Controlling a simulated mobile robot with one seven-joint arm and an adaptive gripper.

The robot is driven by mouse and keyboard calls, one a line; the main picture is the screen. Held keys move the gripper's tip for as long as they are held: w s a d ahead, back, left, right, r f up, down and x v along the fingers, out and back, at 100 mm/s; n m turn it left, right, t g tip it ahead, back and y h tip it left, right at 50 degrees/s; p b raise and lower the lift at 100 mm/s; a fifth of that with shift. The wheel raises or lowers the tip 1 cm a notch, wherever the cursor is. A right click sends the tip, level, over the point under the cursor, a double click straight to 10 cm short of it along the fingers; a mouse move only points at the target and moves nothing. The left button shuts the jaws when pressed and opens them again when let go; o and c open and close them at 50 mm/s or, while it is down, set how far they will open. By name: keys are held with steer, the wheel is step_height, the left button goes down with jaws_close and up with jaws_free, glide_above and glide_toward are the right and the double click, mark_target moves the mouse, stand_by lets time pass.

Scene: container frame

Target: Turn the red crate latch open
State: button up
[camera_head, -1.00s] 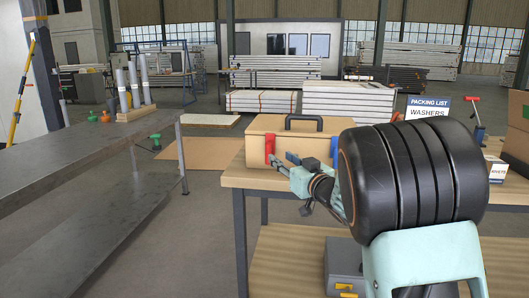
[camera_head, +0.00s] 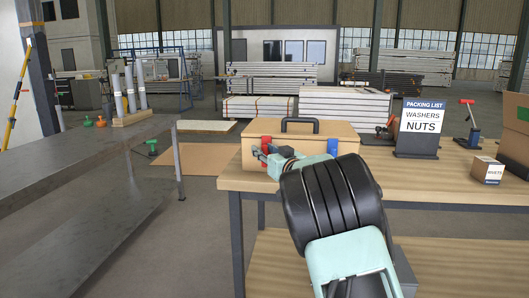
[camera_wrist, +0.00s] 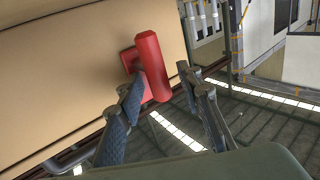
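The tan crate (camera_head: 300,147) with a dark top handle stands on the wooden table. Its red latch (camera_head: 266,140) is at the left of the front face, partly hidden by my gripper. A blue latch (camera_head: 332,147) is at the right. In the wrist view the red latch (camera_wrist: 151,65) shows as a bar standing out from the crate face (camera_wrist: 70,75), tilted in the picture. My gripper (camera_head: 262,153) is at the red latch. In the wrist view my gripper's (camera_wrist: 160,80) fingers are apart, with the bar's lower end between them. I cannot tell whether they touch it.
A packing list sign (camera_head: 420,128) reading washers and nuts stands right of the crate. A small nuts box (camera_head: 488,170) and a stand with a red handle (camera_head: 468,125) are farther right. A grey metal table (camera_head: 80,165) is at the left, with floor between.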

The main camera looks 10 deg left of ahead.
jaws_close()
